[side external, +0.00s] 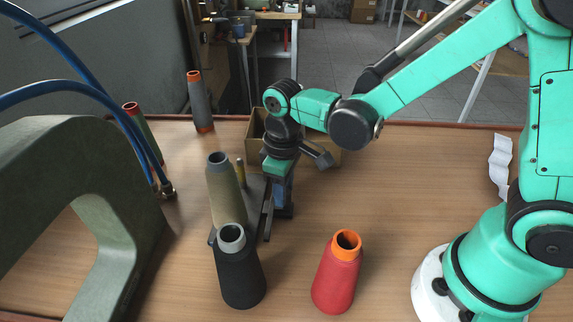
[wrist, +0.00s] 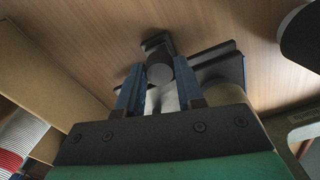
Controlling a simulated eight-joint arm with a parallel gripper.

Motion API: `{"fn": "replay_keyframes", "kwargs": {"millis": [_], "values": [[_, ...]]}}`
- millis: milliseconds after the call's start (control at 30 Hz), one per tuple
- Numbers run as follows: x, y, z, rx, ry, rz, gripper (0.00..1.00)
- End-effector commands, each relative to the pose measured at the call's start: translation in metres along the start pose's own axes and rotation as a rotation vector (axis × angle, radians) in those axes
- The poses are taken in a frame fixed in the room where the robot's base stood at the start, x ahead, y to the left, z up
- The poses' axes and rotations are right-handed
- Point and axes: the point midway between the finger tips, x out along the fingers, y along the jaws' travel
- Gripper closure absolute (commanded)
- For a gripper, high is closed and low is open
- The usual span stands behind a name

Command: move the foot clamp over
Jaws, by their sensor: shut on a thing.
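My gripper (side external: 282,208) points down at the table, just right of the tan cone. In the wrist view its two blue fingers (wrist: 158,88) are closed around a dark metal piece with a round grey end (wrist: 160,70), which I take to be the foot clamp. In the side view its dark flat bars (side external: 266,210) show beside the fingers, and a dark plate reaches behind the tan cone (side external: 224,190). A thin brass-coloured post (side external: 241,170) stands near it. I cannot tell whether the clamp touches the table.
A black cone (side external: 240,275) and a red cone (side external: 337,275) stand in front. A cardboard box (side external: 254,140) is behind my gripper. A green machine arm (side external: 110,160) with blue hoses (side external: 75,88) fills the left.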

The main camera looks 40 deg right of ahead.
Motion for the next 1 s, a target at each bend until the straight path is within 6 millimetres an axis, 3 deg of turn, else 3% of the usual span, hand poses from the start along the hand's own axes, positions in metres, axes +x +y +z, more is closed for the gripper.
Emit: {"fn": "replay_keyframes", "kwargs": {"millis": [300,600,633,700,733,1000], "values": [[0.0,-0.008,-0.029,-0.002,0.0,-0.001,1.0],[0.0,-0.009,-0.032,0.0,0.001,-0.001,1.0],[0.0,-0.009,-0.032,0.0,0.001,-0.001,0.59],[0.0,-0.008,-0.032,0.0,0.0,-0.001,0.4],[0.0,-0.008,-0.032,0.0,0.0,-0.001,0.35],[0.0,-0.008,-0.031,0.0,0.0,-0.001,0.35]]}}
